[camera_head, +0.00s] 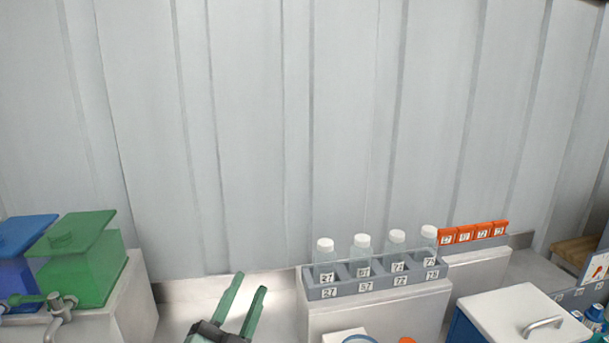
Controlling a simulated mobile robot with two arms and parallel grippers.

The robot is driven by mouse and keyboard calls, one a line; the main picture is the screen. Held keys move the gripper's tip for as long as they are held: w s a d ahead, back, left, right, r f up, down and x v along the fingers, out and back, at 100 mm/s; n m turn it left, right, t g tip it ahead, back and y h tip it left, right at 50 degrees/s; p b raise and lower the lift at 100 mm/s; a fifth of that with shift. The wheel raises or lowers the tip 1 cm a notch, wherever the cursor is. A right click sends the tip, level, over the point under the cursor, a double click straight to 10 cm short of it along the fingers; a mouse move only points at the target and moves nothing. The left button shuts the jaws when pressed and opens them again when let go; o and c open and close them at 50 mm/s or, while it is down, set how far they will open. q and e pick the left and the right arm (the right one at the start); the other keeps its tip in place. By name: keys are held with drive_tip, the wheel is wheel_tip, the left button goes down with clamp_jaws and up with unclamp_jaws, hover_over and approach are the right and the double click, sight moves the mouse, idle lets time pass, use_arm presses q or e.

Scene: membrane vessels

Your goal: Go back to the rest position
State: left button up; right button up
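My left gripper (250,282) shows at the bottom, left of the middle, with two green fingers pointing up and slightly right. The fingers stand apart with nothing between them, so it is open and empty. It is over the pale counter (185,297), between the green tank and the bottle rack. My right gripper is not in view.
A grey rack (375,283) of white-capped bottles stands on a white block (378,312) right of the gripper. Orange labelled pieces (473,233) stand behind it. A green tank (92,270) and blue tank (18,278) are left. A white-lidded blue box (520,310) is lower right.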

use_arm(q)
drive_tip(key=s+a+f+n+g+y, duration=0.3)
drive_tip(key=a+f+n+g, duration=0.15)
drive_tip(key=f, duration=0.45)
drive_tip(key=s+a+f+n+g+y, duration=0.3)
drive_tip(key=a+f+y, duration=0.15)
drive_tip(key=f, duration=0.35)
drive_tip(key=s+a+f+n+g+h, duration=0.1)
drive_tip(key=s+f+g, duration=0.5)
drive_tip(key=s, duration=0.5)
drive_tip(key=s+f+n+g+h, duration=0.1)
drive_tip(key=s+f+g, duration=0.3)
drive_tip(key=s+f, duration=0.6)
wheel_tip(320, 180, down, 32)
drive_tip(key=s+g+b, duration=0.1)
drive_tip(key=s+b, duration=0.2)
drive_tip(key=b, duration=0.5)
drive_tip(key=s+a+f+b, duration=0.1)
drive_tip(key=s+f+b, duration=0.1)
drive_tip(key=s+f, duration=0.6)
drive_tip(key=s+a+f+g+b, duration=0.1)
drive_tip(key=s+a+f+b, duration=0.1)
drive_tip(key=s+f, duration=0.6)
wheel_tip(320, 180, down, 4)
drive_tip(key=shift+a+f+b, duration=0.15)
drive_tip(key=shift+f+b, duration=0.1)
drive_tip(key=shift+b, duration=0.1)
